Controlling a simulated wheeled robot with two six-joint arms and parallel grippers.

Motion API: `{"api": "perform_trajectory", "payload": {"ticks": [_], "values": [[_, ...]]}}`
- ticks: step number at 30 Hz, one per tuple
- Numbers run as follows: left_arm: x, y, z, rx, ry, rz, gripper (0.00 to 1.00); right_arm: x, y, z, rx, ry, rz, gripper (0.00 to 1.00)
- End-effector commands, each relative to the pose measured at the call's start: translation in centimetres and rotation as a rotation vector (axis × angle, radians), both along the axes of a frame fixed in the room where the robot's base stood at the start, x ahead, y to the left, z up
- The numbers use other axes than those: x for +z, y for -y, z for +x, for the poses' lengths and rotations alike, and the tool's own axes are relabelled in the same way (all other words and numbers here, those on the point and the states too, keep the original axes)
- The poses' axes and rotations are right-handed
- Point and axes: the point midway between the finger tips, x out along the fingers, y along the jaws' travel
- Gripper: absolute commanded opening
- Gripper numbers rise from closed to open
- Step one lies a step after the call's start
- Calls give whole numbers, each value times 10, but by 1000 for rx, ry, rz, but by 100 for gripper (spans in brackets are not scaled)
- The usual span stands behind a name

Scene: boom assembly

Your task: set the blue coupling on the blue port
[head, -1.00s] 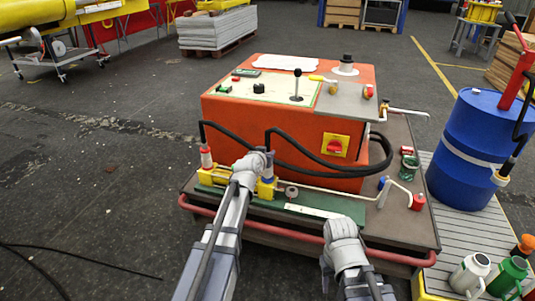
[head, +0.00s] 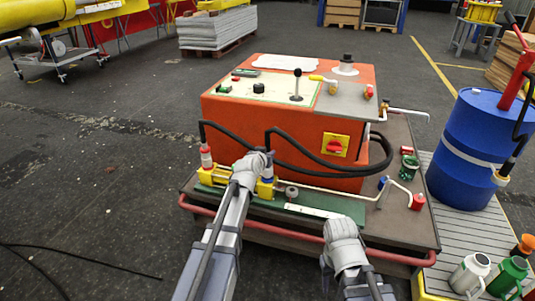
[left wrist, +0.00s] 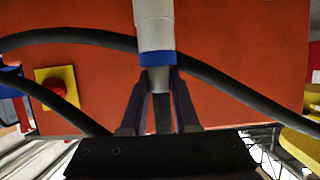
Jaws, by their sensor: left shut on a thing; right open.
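My left gripper (left wrist: 158,95) is shut on the blue coupling, around its narrow grey end. The coupling has a pale body and a blue band (left wrist: 157,58), with a black hose leaving it between the fingers. In the head view my left gripper (head: 262,158) is at the yellow cylinder, above the blue port (head: 265,188). The wrist hides most of the coupling there, and its mating end is out of the left wrist view, so I cannot tell whether it touches the port. My right gripper (head: 345,240) is open, low in front of the cart, its fingers largely hidden.
A red-banded coupling (head: 206,155) stands at the cylinder's left end. The orange power unit (head: 240,115) is close behind, with black hoses (head: 310,170) looping across its front. A red rail (head: 300,233) runs along the cart's front. A blue drum (head: 465,165) stands right.

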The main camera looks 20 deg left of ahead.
Motion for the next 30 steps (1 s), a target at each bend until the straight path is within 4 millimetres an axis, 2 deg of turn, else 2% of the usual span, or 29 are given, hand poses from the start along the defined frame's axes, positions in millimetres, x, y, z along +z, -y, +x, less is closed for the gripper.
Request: {"api": "perform_trajectory", "payload": {"ticks": [21, 22, 25, 30], "values": [[-13, 0, 0, 0, 1, 0, 0, -13, 0, 0, 0, 0, 0, 50], [-12, 0, 0, 0, 1, 0, 32, -12, 0, 0, 0, 0, 0, 50], [-12, 0, 0, 0, 1, 0, 42, -12, 0, 0, 0, 0, 0, 50], [-12, 0, 0, 0, -1, 0, 42, -12, 0, 0, 0, 0, 0, 50]]}}
